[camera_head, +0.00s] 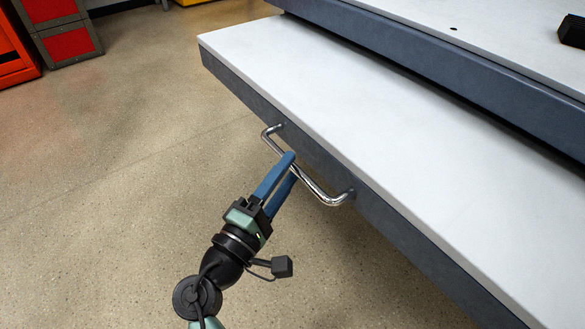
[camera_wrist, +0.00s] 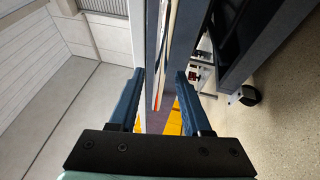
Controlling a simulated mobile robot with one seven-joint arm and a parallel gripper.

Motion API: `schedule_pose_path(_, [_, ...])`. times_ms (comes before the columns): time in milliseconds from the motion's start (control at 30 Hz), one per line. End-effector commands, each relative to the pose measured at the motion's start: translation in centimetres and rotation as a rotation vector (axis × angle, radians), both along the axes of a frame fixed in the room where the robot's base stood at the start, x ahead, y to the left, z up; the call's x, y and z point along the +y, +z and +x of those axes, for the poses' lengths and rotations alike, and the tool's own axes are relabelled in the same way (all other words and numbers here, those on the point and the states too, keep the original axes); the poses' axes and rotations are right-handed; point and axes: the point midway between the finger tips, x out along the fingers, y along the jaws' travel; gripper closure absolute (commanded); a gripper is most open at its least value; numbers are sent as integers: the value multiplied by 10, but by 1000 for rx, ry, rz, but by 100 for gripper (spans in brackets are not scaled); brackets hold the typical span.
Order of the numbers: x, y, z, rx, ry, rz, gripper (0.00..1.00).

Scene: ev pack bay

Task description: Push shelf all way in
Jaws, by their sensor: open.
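The shelf (camera_head: 330,110) is a white-topped board with a dark grey front edge, pulled out below an upper worktop in the head view. A bent chrome handle (camera_head: 325,194) is fixed to its front edge. My gripper (camera_head: 290,165) has blue fingers, and their tips are at the middle of the handle, overlapping it in the picture. I cannot tell whether they touch it. In the wrist view my gripper (camera_wrist: 160,82) is open, its fingers apart on both sides of a narrow upright grey strip.
The upper worktop (camera_head: 480,35) overhangs the shelf's back, with a black object (camera_head: 573,31) at its right. Red and grey cabinets (camera_head: 60,30) stand at the far left. The speckled floor (camera_head: 130,170) left of the shelf is clear. The wrist view shows a caster wheel (camera_wrist: 249,95) at right.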

Motion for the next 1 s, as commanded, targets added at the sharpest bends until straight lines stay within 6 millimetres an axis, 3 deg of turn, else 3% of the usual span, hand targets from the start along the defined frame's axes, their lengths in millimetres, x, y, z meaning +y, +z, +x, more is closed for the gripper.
schedule_pose_path(200, [-11,3,17,-1,-1,1,52])
schedule_pose_path(500, [-12,4,20,1,0,1,52])
schedule_pose_path(533, [-12,4,20,1,0,1,53])
schedule_pose_path(800, [-12,4,19,0,0,1,100])
schedule_pose_path(1000, [-11,4,19,0,0,1,100])
